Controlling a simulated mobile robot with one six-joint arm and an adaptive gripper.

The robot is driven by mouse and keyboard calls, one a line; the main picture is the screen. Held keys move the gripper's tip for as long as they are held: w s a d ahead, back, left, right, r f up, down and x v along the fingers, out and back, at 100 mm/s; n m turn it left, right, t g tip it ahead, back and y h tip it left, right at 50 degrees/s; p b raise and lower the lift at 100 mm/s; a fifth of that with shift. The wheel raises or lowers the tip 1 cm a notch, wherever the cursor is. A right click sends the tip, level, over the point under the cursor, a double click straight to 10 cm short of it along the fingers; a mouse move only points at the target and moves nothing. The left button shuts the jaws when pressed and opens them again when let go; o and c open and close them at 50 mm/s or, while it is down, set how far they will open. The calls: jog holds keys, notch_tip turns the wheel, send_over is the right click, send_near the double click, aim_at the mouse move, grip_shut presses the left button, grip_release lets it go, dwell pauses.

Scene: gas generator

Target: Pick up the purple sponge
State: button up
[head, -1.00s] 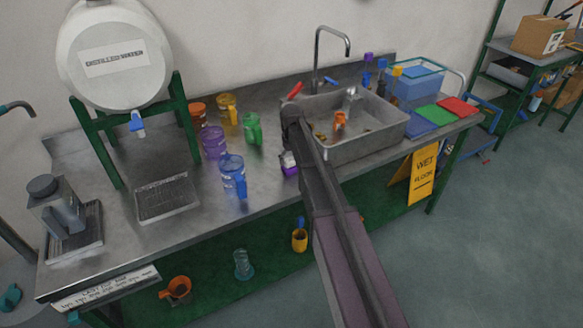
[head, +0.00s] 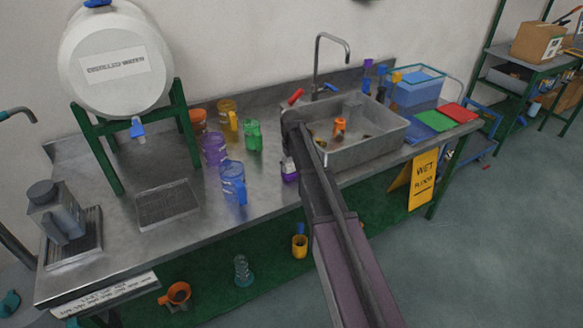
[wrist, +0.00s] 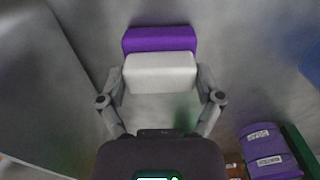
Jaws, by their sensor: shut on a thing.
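The purple sponge (wrist: 160,40) is a block with a purple layer and a white layer, seen in the wrist view. My gripper (wrist: 160,80) is shut on it, with one finger at each side of the white layer. In the head view the sponge (head: 290,177) shows just left of my arm, by the front left corner of the sink, on or just above the steel counter. I cannot tell whether it touches the counter. The gripper is mostly hidden behind my arm in the head view.
The sink (head: 365,150) is close on the right, with a tap (head: 318,65) behind it. A blue jug (head: 232,182), a green jug (head: 252,135) and a purple jug (head: 214,150) stand to the left on the counter (head: 150,150). A yellow wet-floor sign (head: 422,180) stands at the right.

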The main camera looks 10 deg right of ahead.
jog(key=shift+r+p, duration=1.35)
jog(key=shift+r, duration=0.05)
jog(key=s+a+r+p, duration=0.2)
jog(key=s+a, duration=0.1)
jog(key=s, duration=1.2)
jog(key=shift+s, duration=0.4)
jog(key=shift+o, duration=1.2)
jog(key=shift+c, duration=1.1)
jog(key=shift+a, duration=0.1)
